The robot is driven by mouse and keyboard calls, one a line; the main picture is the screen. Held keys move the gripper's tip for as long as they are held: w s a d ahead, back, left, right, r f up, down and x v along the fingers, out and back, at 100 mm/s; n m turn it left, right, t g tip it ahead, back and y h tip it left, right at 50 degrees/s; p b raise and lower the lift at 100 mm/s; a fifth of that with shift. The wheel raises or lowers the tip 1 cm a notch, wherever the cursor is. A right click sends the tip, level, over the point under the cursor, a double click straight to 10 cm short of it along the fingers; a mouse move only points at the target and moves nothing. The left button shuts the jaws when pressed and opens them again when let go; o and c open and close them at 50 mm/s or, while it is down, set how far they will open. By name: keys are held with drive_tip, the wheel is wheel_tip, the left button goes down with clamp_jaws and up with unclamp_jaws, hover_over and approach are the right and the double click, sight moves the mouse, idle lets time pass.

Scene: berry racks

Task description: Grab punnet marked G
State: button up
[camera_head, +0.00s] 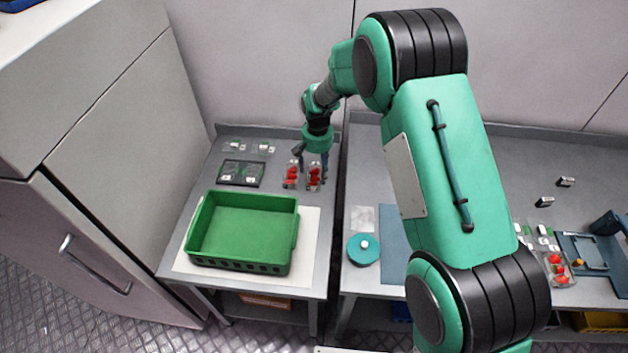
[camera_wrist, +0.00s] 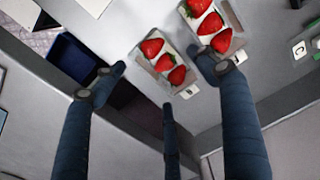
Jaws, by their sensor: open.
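Two clear punnets of red strawberries stand side by side on the left table, a left one (camera_head: 291,175) and a right one (camera_head: 314,176). They also show in the wrist view as a nearer punnet (camera_wrist: 166,62) and a farther punnet (camera_wrist: 212,24). Each has a small white label, too small to read, so I cannot tell which is marked G. My gripper (camera_head: 312,157) is open, pointing down over the punnets. In the wrist view its spread fingers (camera_wrist: 158,62) frame the nearer punnet; the right fingertip overlaps the farther one. Contact cannot be judged.
A green crate (camera_head: 208,264) stands on a white mat in front. A dark tray (camera_head: 229,172) and empty punnets (camera_head: 247,146) lie left of the strawberries. A card marked C (camera_wrist: 299,50) shows in the wrist view. A teal round object (camera_head: 352,253) sits on the right table.

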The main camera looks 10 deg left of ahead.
sight(317, 177)
drive_tip(key=shift+f+b, duration=0.4)
drive_tip(key=shift+f, duration=1.6)
drive_tip(key=c, duration=1)
